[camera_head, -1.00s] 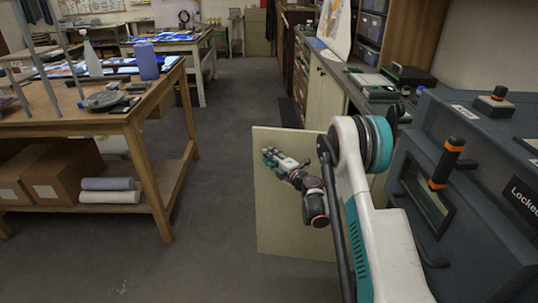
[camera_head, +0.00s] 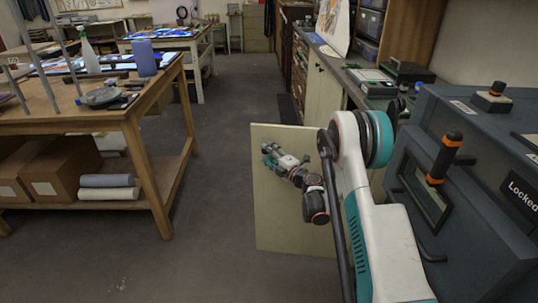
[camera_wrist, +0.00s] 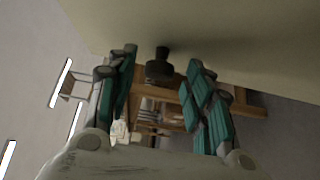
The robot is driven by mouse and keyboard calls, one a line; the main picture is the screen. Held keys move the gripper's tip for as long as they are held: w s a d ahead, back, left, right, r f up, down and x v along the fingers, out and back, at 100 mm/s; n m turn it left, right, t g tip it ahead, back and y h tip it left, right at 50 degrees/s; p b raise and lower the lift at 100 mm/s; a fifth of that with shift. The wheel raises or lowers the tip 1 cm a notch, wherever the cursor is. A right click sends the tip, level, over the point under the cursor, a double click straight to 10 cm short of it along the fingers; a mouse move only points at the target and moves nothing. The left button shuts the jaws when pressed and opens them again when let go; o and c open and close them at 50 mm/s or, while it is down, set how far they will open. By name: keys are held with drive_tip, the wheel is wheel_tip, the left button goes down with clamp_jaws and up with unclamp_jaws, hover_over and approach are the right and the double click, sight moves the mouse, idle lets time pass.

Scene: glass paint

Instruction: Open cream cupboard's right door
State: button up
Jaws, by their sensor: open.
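The cream door panel (camera_head: 285,225) stands swung out into the aisle, with its right part hidden behind my arm. The cream cupboard (camera_head: 322,98) runs along the right under a grey counter. My gripper (camera_head: 268,153) is in front of the door's face near its upper left. In the wrist view, my gripper (camera_wrist: 162,85) is open, its green-padded fingers on either side of a dark knob (camera_wrist: 160,70). The knob sits at the edge of the pale door surface (camera_wrist: 230,35). I cannot tell whether either finger touches it.
A wooden workbench (camera_head: 150,120) stands at the left, with boxes (camera_head: 65,165) and rolls on its lower shelf. A dark grey machine (camera_head: 470,200) labelled "Locked" is close on the right. The grey aisle floor (camera_head: 225,130) between bench and door is clear.

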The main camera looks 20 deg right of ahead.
drive_tip(key=v, duration=0.7)
idle(0.3)
drive_tip(key=s+d+r+m+t+h, duration=0.15)
drive_tip(key=r+m+h, duration=0.3)
drive_tip(key=r, duration=0.75)
drive_tip(key=s+d+r+m+t+h, duration=0.1)
drive_tip(key=d+r+m+h, duration=0.15)
drive_tip(key=r+m, duration=0.65)
drive_tip(key=s+r+m+g+h, duration=0.2)
drive_tip(key=s+r+h, duration=0.1)
drive_tip(key=s+r, duration=0.4)
drive_tip(key=s+a+f+m+g+y, duration=0.1)
drive_tip(key=s+a+f+m+g, duration=0.1)
drive_tip(key=s, duration=0.9)
drive_tip(key=s+a+f+m+g+y, duration=0.1)
drive_tip(key=s+a+f+g, duration=0.3)
drive_tip(key=s, duration=0.8)
drive_tip(key=s+a+f+m+g+y, duration=0.1)
drive_tip(key=s+a+f+m+g, duration=0.2)
drive_tip(key=s, duration=0.9)
drive_tip(key=a+g, duration=0.1)
drive_tip(key=a, duration=0.2)
drive_tip(key=shift+a+f+m+y, duration=0.25)
drive_tip(key=shift+f+m+y, duration=0.05)
drive_tip(key=shift+f+m, duration=0.05)
